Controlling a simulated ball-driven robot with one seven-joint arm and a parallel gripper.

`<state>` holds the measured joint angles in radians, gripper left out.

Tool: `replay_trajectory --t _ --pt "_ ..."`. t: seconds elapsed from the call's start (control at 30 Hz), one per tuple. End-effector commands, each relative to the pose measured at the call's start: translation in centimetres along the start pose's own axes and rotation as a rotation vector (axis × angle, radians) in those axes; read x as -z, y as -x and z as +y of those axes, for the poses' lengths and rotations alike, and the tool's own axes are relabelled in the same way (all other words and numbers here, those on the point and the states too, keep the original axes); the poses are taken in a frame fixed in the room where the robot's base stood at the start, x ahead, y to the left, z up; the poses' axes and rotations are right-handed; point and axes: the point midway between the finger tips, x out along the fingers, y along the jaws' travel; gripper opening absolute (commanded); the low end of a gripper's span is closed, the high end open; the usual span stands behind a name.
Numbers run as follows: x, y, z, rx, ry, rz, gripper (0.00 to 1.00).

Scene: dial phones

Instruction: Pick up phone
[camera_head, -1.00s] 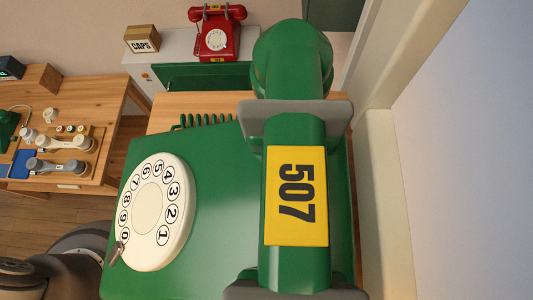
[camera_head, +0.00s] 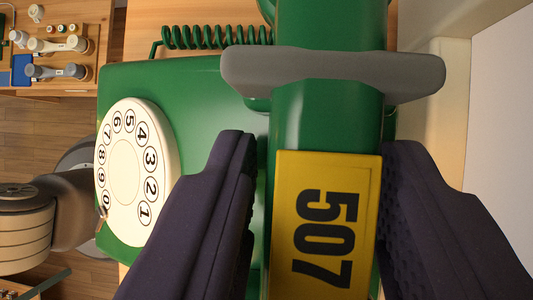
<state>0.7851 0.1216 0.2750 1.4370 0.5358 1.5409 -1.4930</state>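A large green dial phone (camera_head: 215,120) with a cream dial (camera_head: 128,172) fills the view, turned on its side in the picture. Its green handset (camera_head: 325,130) runs from top to bottom at the right, resting in a grey cradle (camera_head: 300,70). A yellow label (camera_head: 325,215) reading 507 is on the handset. My gripper (camera_head: 318,150) is open, with one dark finger on each side of the handset around the label. A gap shows at the left finger; the right finger is very near the handset, and I cannot tell if it touches.
A coiled green cord (camera_head: 215,37) lies at the phone's far side. A wooden table (camera_head: 90,65) at upper left holds grey and cream handsets. A pale wall or frame (camera_head: 500,110) stands close on the right.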

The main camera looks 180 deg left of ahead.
Motion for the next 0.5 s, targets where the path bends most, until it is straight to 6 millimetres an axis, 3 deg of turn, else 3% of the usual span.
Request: replay_trajectory --t 0.03,0.17,0.5 --pt "0.0 0.01 0.0 0.0 0.0 0.0 0.3" --pt "0.0 0.02 0.0 0.0 0.0 0.0 0.0" --pt "0.0 0.04 0.01 0.0 0.0 0.0 0.0"
